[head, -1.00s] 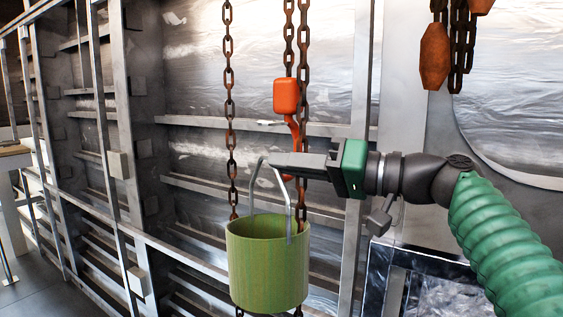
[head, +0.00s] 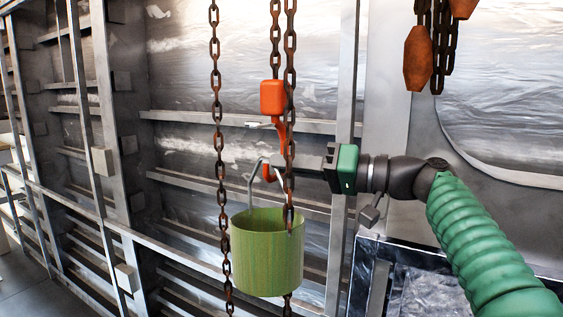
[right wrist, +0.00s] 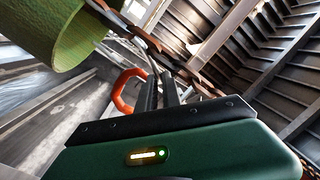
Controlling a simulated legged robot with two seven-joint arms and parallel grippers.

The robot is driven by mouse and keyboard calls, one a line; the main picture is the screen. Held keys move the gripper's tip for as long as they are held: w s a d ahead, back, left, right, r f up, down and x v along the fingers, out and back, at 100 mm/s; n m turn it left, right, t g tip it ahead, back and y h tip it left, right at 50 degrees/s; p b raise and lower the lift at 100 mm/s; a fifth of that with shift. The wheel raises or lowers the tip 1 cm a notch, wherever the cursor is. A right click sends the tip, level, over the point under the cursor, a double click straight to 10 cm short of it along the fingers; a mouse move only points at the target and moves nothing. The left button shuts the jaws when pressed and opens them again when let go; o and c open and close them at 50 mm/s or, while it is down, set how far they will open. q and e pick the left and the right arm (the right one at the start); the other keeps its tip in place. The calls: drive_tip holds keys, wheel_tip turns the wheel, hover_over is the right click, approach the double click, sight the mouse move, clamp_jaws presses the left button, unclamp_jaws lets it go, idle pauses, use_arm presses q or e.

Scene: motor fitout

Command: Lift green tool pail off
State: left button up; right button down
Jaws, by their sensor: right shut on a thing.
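The green tool pail (head: 267,257) hangs upright below its grey bail handle (head: 251,186). My right gripper (head: 276,160) is shut on the handle near its top. An orange hook (head: 271,98) hangs just above, and its curved lower end is close beside the handle and fingertips. I cannot tell whether hook and handle touch. A chain partly hides the fingertips. In the right wrist view the pail (right wrist: 45,30) is at the upper left, and the orange hook (right wrist: 126,88) curves just left of my gripper fingers (right wrist: 160,88). My left gripper is not in view.
Rusty chains (head: 217,110) hang to the left of the pail and in front of the fingertips. More chain with an orange weight (head: 418,58) hangs at the upper right. A ribbed metal wall (head: 175,130) stands behind. A grey metal box edge (head: 385,250) is at the lower right.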

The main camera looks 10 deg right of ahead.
drive_tip(key=shift+w+d+f, duration=0.25)
drive_tip(key=shift+w+d, duration=0.25)
drive_tip(key=shift+d, duration=0.05)
drive_tip(key=shift+w+r+p, duration=0.65)
drive_tip(key=shift+r+p, duration=0.15)
drive_tip(key=shift+p, duration=0.4)
drive_tip(key=shift+a, duration=0.15)
